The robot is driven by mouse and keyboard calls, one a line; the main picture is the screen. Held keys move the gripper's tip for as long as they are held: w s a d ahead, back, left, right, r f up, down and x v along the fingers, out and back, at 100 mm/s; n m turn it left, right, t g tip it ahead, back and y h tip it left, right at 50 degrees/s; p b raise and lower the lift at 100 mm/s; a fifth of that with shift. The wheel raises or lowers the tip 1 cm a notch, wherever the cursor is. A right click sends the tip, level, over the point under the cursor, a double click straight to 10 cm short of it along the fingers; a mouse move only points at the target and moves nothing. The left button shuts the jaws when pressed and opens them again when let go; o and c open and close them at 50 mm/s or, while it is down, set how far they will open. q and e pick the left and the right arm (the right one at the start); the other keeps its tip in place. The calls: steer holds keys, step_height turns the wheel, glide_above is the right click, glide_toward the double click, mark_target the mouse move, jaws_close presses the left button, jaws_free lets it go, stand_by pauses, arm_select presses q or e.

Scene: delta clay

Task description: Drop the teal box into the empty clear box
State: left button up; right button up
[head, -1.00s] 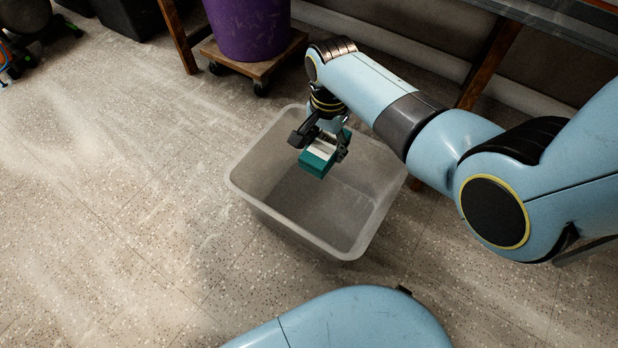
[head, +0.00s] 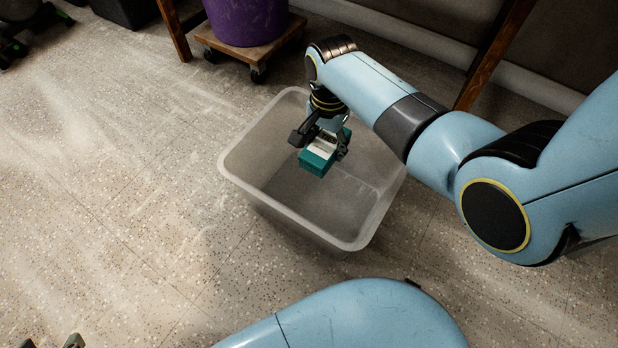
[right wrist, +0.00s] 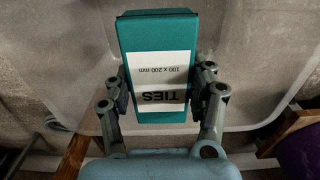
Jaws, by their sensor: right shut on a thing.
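The teal box (head: 317,163) has a white label reading "TIES", which shows in the right wrist view (right wrist: 160,70). My right gripper (head: 322,143) is shut on it, with one finger on each side. The clear box (head: 232,183) is a frosted, open-topped bin on the floor, and its visible inside is empty. The gripper and teal box are over its opening in the head view; their exact height against the rim is hard to tell. Two fingertips of my left gripper (head: 50,342) show at the bottom left edge, apart with nothing visible between them.
A purple bin (head: 248,20) stands on a wooden dolly (head: 250,59) behind the clear box. Wooden legs (head: 492,58) stand at the back right. Dark containers (head: 125,10) are at the back left. The speckled floor left of the clear box is free.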

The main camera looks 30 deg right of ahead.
steer(key=o, duration=1.3)
steer(key=shift+r, duration=0.1)
step_height(320, 180, up, 12)
steer(key=shift+s+f, duration=0.1)
steer(key=shift+f, duration=0.1)
